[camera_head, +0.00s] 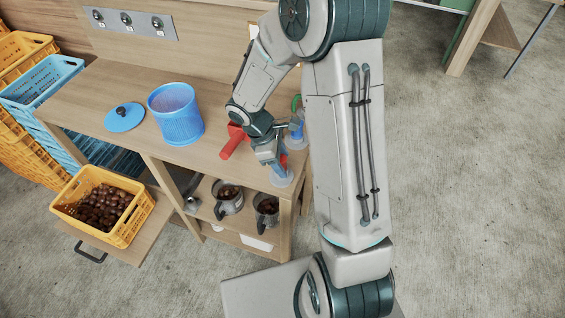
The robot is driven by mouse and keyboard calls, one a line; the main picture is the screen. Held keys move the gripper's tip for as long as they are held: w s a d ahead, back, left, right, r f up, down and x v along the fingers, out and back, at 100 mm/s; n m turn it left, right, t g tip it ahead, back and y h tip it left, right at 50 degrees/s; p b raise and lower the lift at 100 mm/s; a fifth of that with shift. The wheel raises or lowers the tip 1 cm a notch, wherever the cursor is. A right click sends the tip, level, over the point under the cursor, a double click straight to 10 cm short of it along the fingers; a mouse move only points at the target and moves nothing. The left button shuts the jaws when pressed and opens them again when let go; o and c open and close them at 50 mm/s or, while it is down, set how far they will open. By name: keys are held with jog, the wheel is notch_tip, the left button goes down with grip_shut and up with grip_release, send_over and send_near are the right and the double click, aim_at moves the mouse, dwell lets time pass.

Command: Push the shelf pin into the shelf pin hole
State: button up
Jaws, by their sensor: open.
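My gripper (278,163) is open, low over the front right part of the wooden workbench (125,90). It points down beside a clear, bluish round container (281,178) near the bench's front edge. I cannot tell whether it touches the container. The open shelf unit (290,228) is under the bench top. I cannot make out the shelf pin or its hole; they are too small or hidden. My arm covers the bench's right end.
A red tool (233,142) lies left of my gripper. A blue basket (176,118) and blue lid (124,117) stand farther left. Metal jugs (229,202) of chestnuts sit on the shelf. A yellow crate (135,228) of chestnuts is at front left. Open floor lies right.

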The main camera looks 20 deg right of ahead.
jog(key=c, duration=1.1)
jog(key=shift+r, duration=0.1)
jog(key=shift+r+p, duration=0.7)
jog(key=shift+r, duration=0.1)
notch_tip(320, 180, up, 3)
jog(key=shift+r+p, duration=0.1)
jog(key=shift+p, duration=1.15)
jog(key=s+r+p, duration=0.1)
jog(key=s+r, duration=0.1)
jog(key=s, duration=0.2)
jog(key=s+a+r, duration=0.1)
jog(key=s+r, duration=0.1)
jog(key=s, duration=0.1)
jog(key=s+r+p, duration=0.1)
jog(key=s+r, duration=0.1)
jog(key=s, duration=0.2)
jog(key=shift+s+a+p, duration=0.25)
jog(key=shift+s+p, duration=0.05)
